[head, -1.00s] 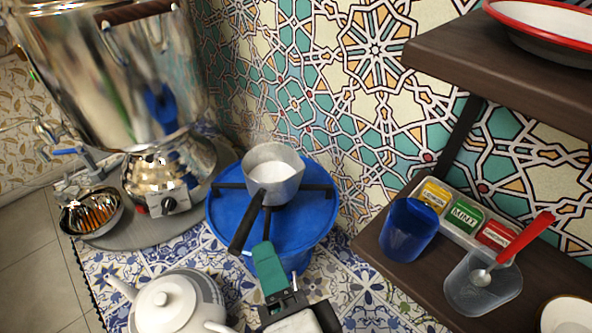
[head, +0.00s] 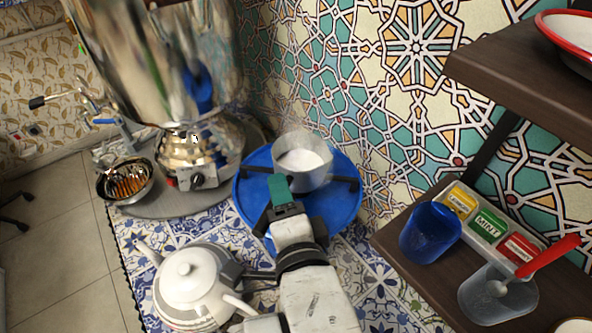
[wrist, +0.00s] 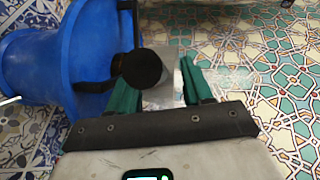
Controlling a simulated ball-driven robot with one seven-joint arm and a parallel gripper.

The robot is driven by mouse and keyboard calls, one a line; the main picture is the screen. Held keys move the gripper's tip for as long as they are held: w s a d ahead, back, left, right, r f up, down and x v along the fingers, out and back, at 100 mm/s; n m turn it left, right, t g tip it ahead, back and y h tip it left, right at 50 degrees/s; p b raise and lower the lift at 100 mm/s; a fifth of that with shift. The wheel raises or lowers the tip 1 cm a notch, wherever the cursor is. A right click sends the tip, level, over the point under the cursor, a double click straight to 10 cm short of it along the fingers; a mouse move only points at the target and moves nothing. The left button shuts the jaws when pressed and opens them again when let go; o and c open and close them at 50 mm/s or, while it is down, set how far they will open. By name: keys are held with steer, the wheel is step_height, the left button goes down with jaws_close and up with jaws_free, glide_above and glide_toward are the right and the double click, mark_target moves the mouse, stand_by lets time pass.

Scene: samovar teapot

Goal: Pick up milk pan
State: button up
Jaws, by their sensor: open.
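The milk pan (head: 303,163) is a small silver pan with white content, standing on the black-armed blue stand (head: 345,205). Its black handle is hidden behind my gripper in the head view. My gripper (head: 278,185) is at the pan's near side, over the handle area. In the wrist view, the round black handle end (wrist: 140,68) and a grey part of the pan (wrist: 163,98) show between the two spread green fingers. The fingers are apart, and I cannot tell whether either touches the handle.
A white teapot (head: 190,285) stands at the front left, close to my arm. A large shiny samovar (head: 195,155) is behind it. A dark shelf (head: 400,275) at right holds a blue cup (head: 430,235), tea tins (head: 490,225) and a clear container (head: 495,297).

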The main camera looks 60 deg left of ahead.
steer(key=shift+a, duration=0.1)
jaws_close()
stand_by(0.4)
